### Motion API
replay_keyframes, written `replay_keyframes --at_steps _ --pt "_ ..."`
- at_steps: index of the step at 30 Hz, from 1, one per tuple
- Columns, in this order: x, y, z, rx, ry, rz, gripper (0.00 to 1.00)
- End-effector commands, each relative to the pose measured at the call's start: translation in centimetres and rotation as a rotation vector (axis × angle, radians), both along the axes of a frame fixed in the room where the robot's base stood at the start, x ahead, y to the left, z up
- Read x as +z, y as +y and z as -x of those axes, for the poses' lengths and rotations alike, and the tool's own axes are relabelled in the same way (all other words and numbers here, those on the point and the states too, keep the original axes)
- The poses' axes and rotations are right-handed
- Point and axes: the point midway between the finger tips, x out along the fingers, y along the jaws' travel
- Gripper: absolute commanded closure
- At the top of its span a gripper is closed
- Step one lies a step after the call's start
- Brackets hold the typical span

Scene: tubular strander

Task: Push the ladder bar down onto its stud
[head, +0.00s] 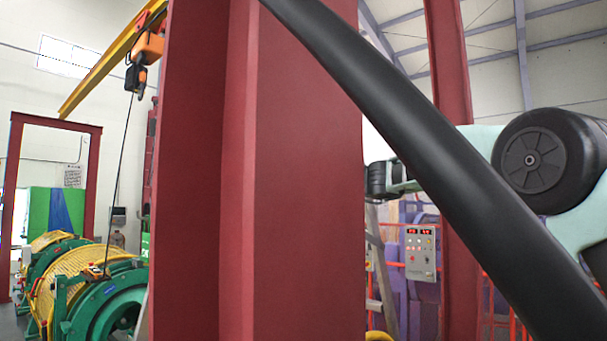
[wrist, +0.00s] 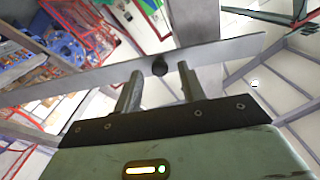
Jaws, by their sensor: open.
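In the wrist view a long flat grey bar (wrist: 220,51), which looks like the ladder bar, runs across the picture, rising a little to the right. A short dark round knob or stud (wrist: 160,66) shows at the bar, between my fingers. My gripper (wrist: 158,74) is open, with one finger on each side of the dark knob. The fingertips are close to the bar; I cannot tell whether they touch it. Nothing is seen clamped in the jaws. In the head view the gripper and the bar cannot be made out.
In the head view a wide red steel column (head: 305,200) fills the middle and blocks much of the view. A grey control box (head: 420,252) and a part of a ladder (head: 382,265) stand behind it. Green and yellow strander drums (head: 70,285) lie at left under an orange hoist (head: 147,47).

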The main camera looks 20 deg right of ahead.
Motion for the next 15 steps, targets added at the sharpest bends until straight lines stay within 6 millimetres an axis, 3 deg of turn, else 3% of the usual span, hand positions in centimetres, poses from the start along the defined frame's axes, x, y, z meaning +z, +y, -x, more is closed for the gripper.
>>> replay_keyframes --at_steps 5,14,15 --pt "0.08 0.79 -1.02 0.0 0.001 0.001 0.59" --pt "-0.07 0.87 -1.16 0.0 -0.001 0.001 0.59" --pt "-0.06 0.87 -1.16 0.0 -0.001 0.001 0.65"
